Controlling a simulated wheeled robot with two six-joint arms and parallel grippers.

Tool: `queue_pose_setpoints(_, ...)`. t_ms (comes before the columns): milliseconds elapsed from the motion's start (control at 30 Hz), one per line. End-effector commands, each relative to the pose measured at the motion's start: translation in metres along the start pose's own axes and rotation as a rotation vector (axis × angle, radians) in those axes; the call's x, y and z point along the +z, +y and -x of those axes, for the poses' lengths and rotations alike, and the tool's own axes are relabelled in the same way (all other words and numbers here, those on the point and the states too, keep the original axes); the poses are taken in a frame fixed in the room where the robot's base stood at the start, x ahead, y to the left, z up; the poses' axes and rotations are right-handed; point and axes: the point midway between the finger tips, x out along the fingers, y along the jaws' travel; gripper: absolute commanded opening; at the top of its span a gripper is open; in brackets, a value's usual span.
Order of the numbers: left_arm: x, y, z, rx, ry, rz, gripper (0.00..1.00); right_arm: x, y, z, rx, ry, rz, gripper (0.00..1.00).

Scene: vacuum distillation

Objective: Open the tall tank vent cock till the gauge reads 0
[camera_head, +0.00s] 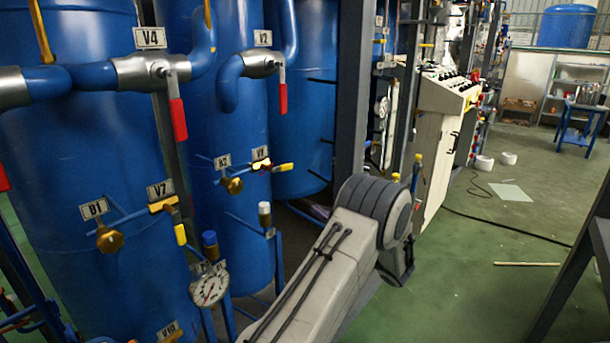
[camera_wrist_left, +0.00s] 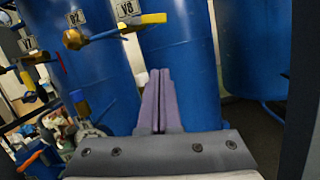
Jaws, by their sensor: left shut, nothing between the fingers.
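Tall blue tanks (camera_head: 232,130) stand at the left. A yellow-handled cock (camera_head: 272,166) with a hard-to-read V label sits beside brass B2 (camera_head: 232,186); it also shows in the left wrist view (camera_wrist_left: 130,27). The V7 cock (camera_head: 163,204) sits lower left, near brass B1 (camera_head: 109,240). I cannot tell which is the vent cock. A round white gauge (camera_head: 209,288) is below; its reading is too small to tell. My left gripper (camera_wrist_left: 160,75) is shut and empty, its fingers in front of a tank, below the V8 handle and touching no handle. The right gripper is not in view.
Red-handled valves V4 (camera_head: 177,112) and V2 (camera_head: 282,90) hang above on blue pipes. A dark upright post (camera_head: 352,90) stands right of the tanks, and a control cabinet (camera_head: 435,140) beyond it. Green floor (camera_head: 470,290) at the right is mostly clear, with a cable.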

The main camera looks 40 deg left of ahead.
Motion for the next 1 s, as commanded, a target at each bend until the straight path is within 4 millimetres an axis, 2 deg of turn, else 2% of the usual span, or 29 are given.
queue_pose_setpoints(33,0.001,0.005,-0.005,0.004,0.001,-0.008,0.00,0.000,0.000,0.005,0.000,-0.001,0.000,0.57)
queue_pose_setpoints(167,-0.003,0.009,-0.022,0.012,0.002,-0.010,0.00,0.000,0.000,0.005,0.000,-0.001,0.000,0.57)
queue_pose_setpoints(600,0.000,0.011,-0.111,0.014,0.002,-0.009,0.00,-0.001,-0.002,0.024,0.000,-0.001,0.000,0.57)
queue_pose_setpoints(700,0.019,0.009,-0.112,0.010,0.001,-0.005,0.00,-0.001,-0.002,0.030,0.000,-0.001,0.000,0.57)
queue_pose_setpoints(800,0.028,0.009,-0.114,0.009,0.001,-0.007,0.00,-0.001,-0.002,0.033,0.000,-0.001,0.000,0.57)
queue_pose_setpoints(1000,0.035,0.008,-0.114,0.008,0.001,-0.008,0.00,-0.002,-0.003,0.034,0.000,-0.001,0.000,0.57)
